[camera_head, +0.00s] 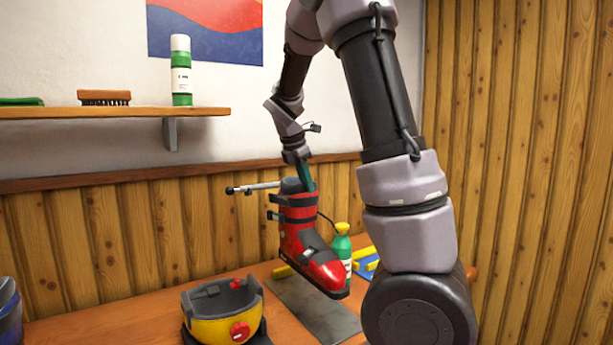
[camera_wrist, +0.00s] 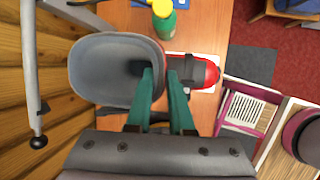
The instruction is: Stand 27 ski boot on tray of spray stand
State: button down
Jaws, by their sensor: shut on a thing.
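A red ski boot (camera_head: 298,232) with black straps and a grey cuff hangs upright from my gripper (camera_head: 305,178), its toe towards the lower right. In the wrist view my green fingers (camera_wrist: 160,78) are shut on the cuff wall, with the boot's open grey top (camera_wrist: 105,68) to their left. No size number is readable. The boot appears above a flat grey plate (camera_head: 318,308) on the bench; I cannot tell whether this is the spray stand's tray. A metal bar with a black knob (camera_head: 252,187) shows beside the cuff.
A green bottle with a yellow cap (camera_head: 341,250) stands close behind the boot. A yellow-and-black device with a red knob (camera_head: 228,310) is at front left on the bench (camera_head: 130,325). A wall shelf (camera_head: 110,113) holds a brush and a green can.

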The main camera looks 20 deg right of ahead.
send_over(311, 228)
jog(key=a, duration=0.2)
jog(key=shift+s+d+f, duration=0.1)
jog(key=shift+s+f, duration=0.05)
jog(key=shift+f, duration=2.15)
jog(key=shift+s+d+f, duration=0.1)
jog(key=shift+s+f, duration=0.05)
jog(key=shift+f, duration=2.4)
jog(key=c, duration=0.7)
grip_release()
jog(key=v, duration=1.1)
jog(key=s+a+r+m+t+y, duration=0.1)
jog(key=s+r+m+y, duration=0.1)
jog(key=s+m, duration=0.5)
jog(key=s+a+r+m+t+y, duration=0.2)
jog(key=s+r+m, duration=0.1)
jog(key=s+m, duration=0.5)
jog(key=s+a+r+m+t+y, duration=0.2)
jog(key=s+r+m, duration=0.1)
jog(key=s+m, duration=0.5)
jog(key=shift+a+r+m, duration=0.1)
jog(key=shift+m, duration=0.5)
